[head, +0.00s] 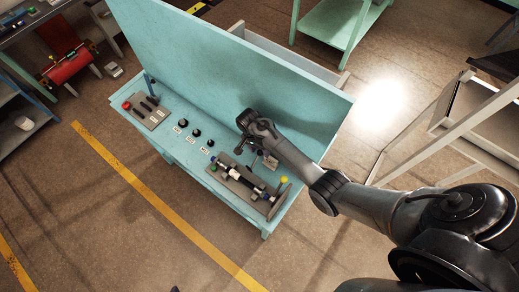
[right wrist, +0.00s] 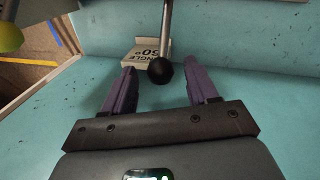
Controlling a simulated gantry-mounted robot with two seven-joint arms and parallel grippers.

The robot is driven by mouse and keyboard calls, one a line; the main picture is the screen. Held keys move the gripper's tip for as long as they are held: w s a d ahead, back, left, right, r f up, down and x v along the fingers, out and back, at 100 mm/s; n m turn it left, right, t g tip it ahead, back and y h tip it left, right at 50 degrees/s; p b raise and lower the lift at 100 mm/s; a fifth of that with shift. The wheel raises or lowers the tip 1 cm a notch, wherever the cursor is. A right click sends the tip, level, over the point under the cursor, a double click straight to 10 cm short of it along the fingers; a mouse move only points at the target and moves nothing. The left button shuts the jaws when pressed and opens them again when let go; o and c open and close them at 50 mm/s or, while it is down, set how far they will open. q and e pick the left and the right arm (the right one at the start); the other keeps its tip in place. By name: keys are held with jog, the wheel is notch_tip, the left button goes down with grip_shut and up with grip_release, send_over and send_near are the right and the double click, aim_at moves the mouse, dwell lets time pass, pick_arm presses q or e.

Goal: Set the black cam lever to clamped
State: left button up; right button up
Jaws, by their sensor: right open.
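In the right wrist view, a black ball knob (right wrist: 160,70) sits at the lower end of a straight metal rod (right wrist: 166,28); I take this as the black cam lever. My right gripper (right wrist: 163,82) is open, with one purple finger on each side of the knob near the fingertips. The fingers show gaps to the knob on both sides. In the head view my right gripper (head: 250,150) is over the teal bench (head: 222,182), behind the hose fixture (head: 240,187). The lever is hard to make out there. My left gripper is not in view.
A pale block marked "ANGLE 60°" (right wrist: 146,52) stands behind the knob. Several black knobs (head: 196,132) and a lever box (head: 147,110) are to the left. A tall teal panel (head: 240,70) rises behind.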

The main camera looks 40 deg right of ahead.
jog(key=shift+f, duration=0.2)
grip_shut()
dwell(0.3)
